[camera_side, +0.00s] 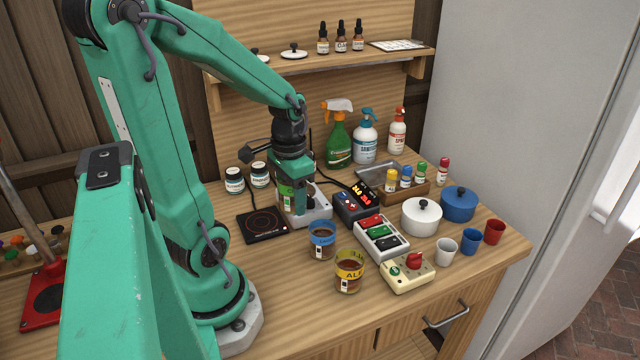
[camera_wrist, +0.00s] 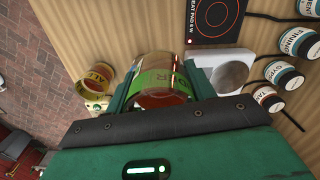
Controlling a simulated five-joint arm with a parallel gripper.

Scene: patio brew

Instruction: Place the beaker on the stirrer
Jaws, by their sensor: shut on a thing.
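The beaker (camera_wrist: 160,75), clear glass with a green lettered band and brown contents, sits between my gripper's fingers in the wrist view. My gripper (camera_wrist: 160,88) is shut on it. In the side view my gripper (camera_side: 298,207) is at the stirrer, and the beaker's green band (camera_side: 286,192) shows partly behind the fingers. The stirrer (camera_side: 318,213) is a pale box with a round top plate, largely hidden by my gripper. In the wrist view the stirrer (camera_wrist: 232,74) lies just right of the beaker. I cannot tell whether the beaker touches it.
A black heat pad (camera_side: 262,225) lies left of the stirrer. A dark box with a lit display (camera_side: 355,203) stands right of it. A blue-banded beaker (camera_side: 321,240) and a yellow-banded beaker (camera_side: 350,271) stand in front. White pot (camera_side: 421,217) and cups stand further right.

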